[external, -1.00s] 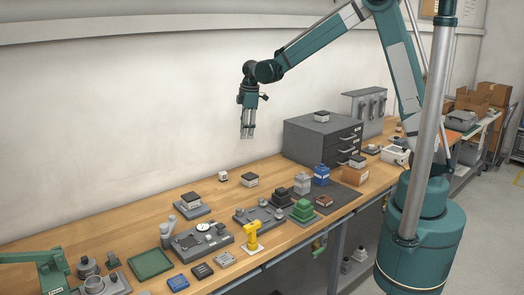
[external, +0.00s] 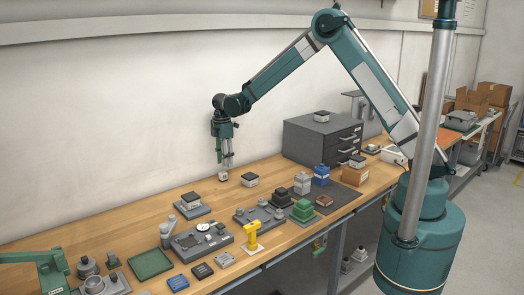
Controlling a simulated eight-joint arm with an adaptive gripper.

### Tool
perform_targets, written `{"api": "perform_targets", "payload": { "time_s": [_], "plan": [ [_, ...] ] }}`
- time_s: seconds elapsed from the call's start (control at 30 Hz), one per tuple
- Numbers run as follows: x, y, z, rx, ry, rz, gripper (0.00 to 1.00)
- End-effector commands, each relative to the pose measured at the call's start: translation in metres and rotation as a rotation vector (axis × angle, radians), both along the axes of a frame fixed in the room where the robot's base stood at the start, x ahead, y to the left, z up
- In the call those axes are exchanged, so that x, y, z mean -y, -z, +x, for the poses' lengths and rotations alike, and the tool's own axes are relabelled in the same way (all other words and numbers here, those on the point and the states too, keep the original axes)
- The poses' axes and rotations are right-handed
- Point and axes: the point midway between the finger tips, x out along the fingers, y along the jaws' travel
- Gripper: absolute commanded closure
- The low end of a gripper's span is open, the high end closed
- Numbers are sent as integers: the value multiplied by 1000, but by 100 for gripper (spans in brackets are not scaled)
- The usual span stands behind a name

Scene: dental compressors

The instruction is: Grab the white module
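A small white module (external: 223,177) with a dark top stands on the wooden bench toward the wall. A larger white module with a dark top (external: 250,181) stands just to its right. Similar modules sit on a grey fixture (external: 191,201), on the drawer cabinet (external: 321,116) and on a brown box (external: 357,161). My gripper (external: 225,166) points down directly over the small white module, its fingertips very close to it. The fingers look apart, with a gap between them. Whether they touch the module cannot be told from this view.
A grey drawer cabinet (external: 313,142) stands to the right of my gripper. Fixtures, a yellow part (external: 252,237), green blocks (external: 303,210) and a green tray (external: 150,263) fill the bench's front. Bare wood (external: 268,171) lies around the two rear modules.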

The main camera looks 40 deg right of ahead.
Motion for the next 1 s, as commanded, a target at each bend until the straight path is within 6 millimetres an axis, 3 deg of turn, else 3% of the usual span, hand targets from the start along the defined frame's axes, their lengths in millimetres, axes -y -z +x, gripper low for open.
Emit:
{"api": "perform_targets", "payload": {
  "time_s": [0.4,0.73,1.0],
  "plan": [
    [-1,3,0,-2,-4,-1,65],
    [-2,25,1,-2,-4,-1,65],
    [-2,28,0,-2,-4,-1,65]
  ]
}}
